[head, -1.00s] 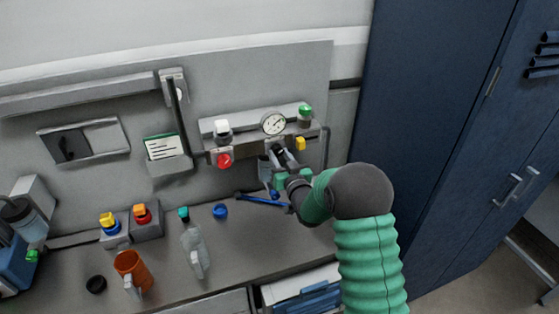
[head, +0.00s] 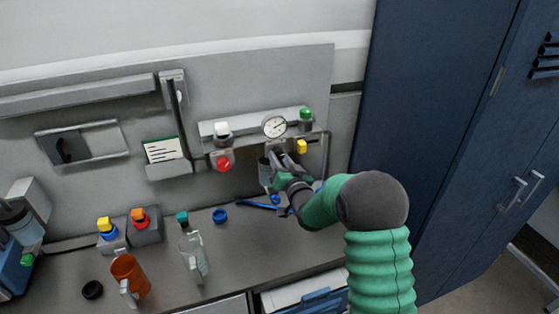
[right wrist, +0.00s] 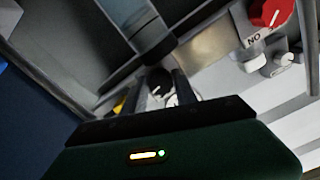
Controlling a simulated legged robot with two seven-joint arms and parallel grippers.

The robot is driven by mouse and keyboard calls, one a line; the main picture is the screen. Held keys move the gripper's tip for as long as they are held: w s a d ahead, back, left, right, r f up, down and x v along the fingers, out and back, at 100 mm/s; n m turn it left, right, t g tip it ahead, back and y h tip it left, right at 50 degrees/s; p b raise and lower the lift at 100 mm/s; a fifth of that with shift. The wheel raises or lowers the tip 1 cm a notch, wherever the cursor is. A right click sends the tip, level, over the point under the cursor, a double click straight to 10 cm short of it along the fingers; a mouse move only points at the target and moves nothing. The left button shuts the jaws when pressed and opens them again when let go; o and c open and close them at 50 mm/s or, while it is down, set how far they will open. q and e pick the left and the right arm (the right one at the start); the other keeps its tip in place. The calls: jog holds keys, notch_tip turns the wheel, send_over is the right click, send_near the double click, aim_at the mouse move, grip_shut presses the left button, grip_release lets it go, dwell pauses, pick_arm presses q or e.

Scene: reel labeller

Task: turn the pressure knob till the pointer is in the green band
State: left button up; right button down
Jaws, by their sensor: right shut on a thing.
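The round white pressure gauge (head: 274,126) sits on the grey panel unit at the back wall. Its dark pointer slants up to the right; the green band is too small to make out. My right gripper (head: 276,157) is just below the gauge, shut on the pressure knob, which it mostly hides in the head view. In the right wrist view the dark knob (right wrist: 159,82) shows between the two fingers (right wrist: 156,88). My left gripper is not in view.
A red knob (head: 224,163) is left of my gripper, a yellow part (head: 301,146) to its right, and a green-topped button (head: 305,115) above right. A blue cabinet (head: 440,140) is at the right.

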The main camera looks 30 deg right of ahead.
jog(key=c, duration=1)
grip_release()
jog(key=shift+s, duration=0.1)
jog(key=shift+o, duration=0.2)
jog(key=shift+s+f, duration=0.1)
jog(key=shift+s, duration=0.15)
jog(key=b+v, duration=0.6)
jog(key=v, duration=1)
jog(key=shift+b, duration=0.3)
jog(key=shift+a, duration=0.1)
